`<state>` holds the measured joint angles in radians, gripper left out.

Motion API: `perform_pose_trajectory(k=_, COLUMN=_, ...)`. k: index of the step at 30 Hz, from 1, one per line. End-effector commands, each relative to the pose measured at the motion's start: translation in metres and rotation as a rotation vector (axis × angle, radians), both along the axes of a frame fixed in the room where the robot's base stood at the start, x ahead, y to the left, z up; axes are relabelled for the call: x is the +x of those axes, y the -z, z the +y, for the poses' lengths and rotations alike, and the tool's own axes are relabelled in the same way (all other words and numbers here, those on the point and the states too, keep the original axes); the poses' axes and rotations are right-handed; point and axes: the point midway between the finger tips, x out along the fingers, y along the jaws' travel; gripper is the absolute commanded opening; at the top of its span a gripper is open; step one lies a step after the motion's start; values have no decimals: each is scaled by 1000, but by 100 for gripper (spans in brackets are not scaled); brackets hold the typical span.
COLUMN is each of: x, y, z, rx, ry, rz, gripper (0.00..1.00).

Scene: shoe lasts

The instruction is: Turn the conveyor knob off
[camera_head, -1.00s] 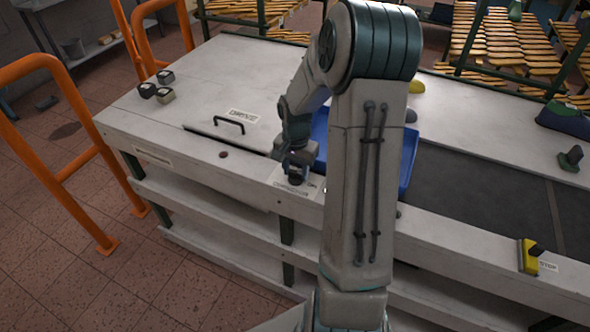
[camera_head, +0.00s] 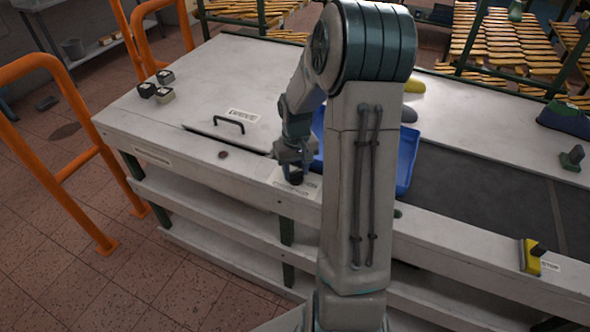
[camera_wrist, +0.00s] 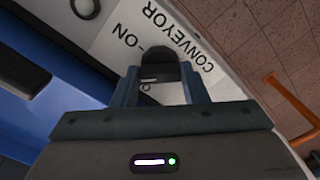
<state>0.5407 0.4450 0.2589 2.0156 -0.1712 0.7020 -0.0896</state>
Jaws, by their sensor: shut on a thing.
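The conveyor knob (camera_wrist: 160,72) is a dark round-topped piece between my gripper's two fingers in the wrist view. My gripper (camera_wrist: 163,88) is shut on it, with one finger on each side. Around it lies a white label (camera_wrist: 120,42) with the printed words "CONVEYOR" and "ON"; the rest of its text is hidden. In the head view, my gripper (camera_head: 294,172) points down at the table's front edge over the label (camera_head: 310,192). The knob's pointer direction cannot be made out.
A yellow stop switch (camera_head: 530,257) is on the front edge at right. Small dark blocks (camera_head: 165,95) stand at far left. Orange rails (camera_head: 75,110) stand beyond the table's left end.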

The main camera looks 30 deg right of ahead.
Motion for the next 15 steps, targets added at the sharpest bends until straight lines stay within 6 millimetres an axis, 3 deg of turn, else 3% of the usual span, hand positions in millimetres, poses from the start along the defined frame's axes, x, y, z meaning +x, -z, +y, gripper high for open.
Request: perform_pose_trajectory(k=15, x=1, y=-1, z=0, rx=-1, ry=-477, rz=-1, gripper=17)
